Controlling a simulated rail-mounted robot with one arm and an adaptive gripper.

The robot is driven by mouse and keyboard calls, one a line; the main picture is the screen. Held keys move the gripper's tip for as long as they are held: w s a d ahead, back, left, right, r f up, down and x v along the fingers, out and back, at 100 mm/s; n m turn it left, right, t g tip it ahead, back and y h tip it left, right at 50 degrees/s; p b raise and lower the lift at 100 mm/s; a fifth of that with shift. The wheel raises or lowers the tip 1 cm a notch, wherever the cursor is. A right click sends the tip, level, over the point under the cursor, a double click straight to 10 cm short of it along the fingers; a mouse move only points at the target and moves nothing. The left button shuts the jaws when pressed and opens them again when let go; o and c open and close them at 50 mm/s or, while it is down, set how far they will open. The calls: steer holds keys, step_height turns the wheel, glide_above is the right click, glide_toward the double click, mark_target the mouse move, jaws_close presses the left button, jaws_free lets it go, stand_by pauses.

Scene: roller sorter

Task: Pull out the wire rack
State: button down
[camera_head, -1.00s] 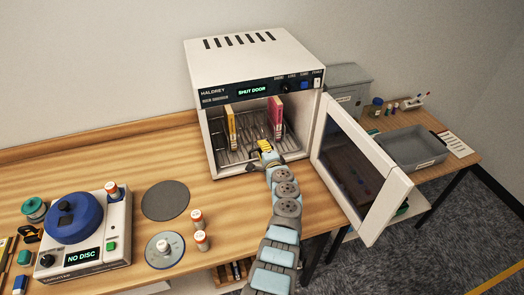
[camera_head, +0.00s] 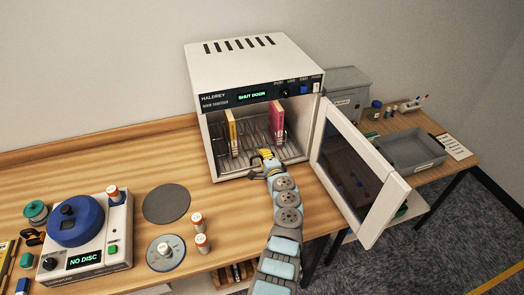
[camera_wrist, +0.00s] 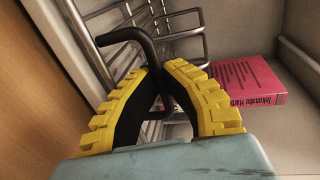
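The wire rack (camera_head: 254,146) lies inside the open cabinet (camera_head: 262,70), with a yellow book (camera_head: 231,132) and a pink book (camera_head: 277,122) standing upright above it in the head view. My gripper (camera_head: 262,158) is at the cabinet's front opening, at the rack's front. In the wrist view, the yellow ridged fingers of my gripper (camera_wrist: 160,76) are drawn together on a dark bent handle (camera_wrist: 130,35) at the front of the rack wires (camera_wrist: 190,25). The pink book (camera_wrist: 250,85) lies to the right of the fingers.
The cabinet's door (camera_head: 357,172) stands wide open to the right, beside my arm. The display reads "SHUT DOOR". A disc machine (camera_head: 85,240), a dark round mat (camera_head: 166,203) and white-and-orange bottles (camera_head: 199,232) stand left of my arm. The bench before the cabinet's left side is clear.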

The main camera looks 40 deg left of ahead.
steer(key=f+p+v, duration=0.1)
steer(key=p+v, duration=0.1)
steer(key=v, duration=0.3)
steer(key=f+p+v, duration=0.1)
steer(key=p+v, duration=0.1)
steer(key=v, duration=0.3)
steer(key=f+p+v, duration=0.1)
steer(key=p+v, duration=0.1)
steer(key=v, duration=0.3)
steer(key=shift+s+d+r+p, duration=0.15)
steer(key=shift+s+d+p, duration=0.2)
steer(key=shift+d, duration=0.2)
steer(key=c, duration=1.4)
jaws_free()
steer(key=shift+c, duration=0.2)
steer(key=v, duration=1.2)
